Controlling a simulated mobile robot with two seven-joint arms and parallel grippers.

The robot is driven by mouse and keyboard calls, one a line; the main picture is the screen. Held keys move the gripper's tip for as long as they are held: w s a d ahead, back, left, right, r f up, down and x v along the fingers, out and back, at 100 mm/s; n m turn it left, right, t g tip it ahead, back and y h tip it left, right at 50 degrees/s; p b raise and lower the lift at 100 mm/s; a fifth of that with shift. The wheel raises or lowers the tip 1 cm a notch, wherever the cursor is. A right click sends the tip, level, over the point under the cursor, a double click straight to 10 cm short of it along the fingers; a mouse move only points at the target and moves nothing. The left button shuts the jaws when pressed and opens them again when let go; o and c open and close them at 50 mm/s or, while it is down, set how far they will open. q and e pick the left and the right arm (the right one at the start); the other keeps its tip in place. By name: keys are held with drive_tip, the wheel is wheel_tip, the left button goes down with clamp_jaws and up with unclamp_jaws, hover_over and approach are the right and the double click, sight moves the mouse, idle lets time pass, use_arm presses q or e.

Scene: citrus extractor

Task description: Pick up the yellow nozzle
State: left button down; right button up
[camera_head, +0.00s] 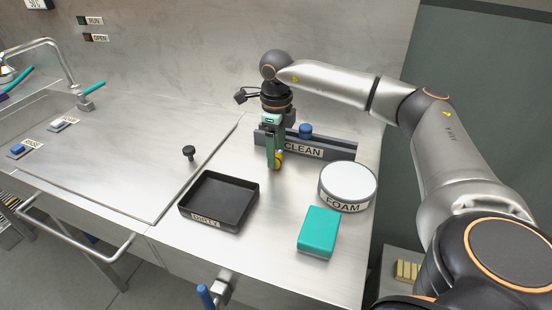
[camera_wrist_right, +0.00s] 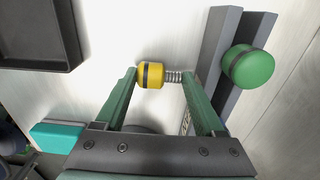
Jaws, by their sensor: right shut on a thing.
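The yellow nozzle (camera_head: 279,158) has a dark band and a spring on one side; it shows most clearly in the right wrist view (camera_wrist_right: 150,75). My right gripper (camera_head: 273,163) points down in front of the CLEAN rack. In the right wrist view its green fingers (camera_wrist_right: 158,77) are closed on the yellow nozzle, one finger at the yellow end and the other at the spring end. I cannot tell whether the nozzle touches the counter. My left gripper is in neither view.
The grey CLEAN rack (camera_head: 335,150) holds a blue nozzle (camera_head: 305,131); a green nozzle (camera_wrist_right: 250,66) shows at the rack in the wrist view. The black DIRTY tray (camera_head: 183,208), FOAM tub (camera_head: 347,180) and teal block (camera_head: 319,232) stand nearby. The sink is left.

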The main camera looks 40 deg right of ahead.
drive_tip(key=c, duration=0.6)
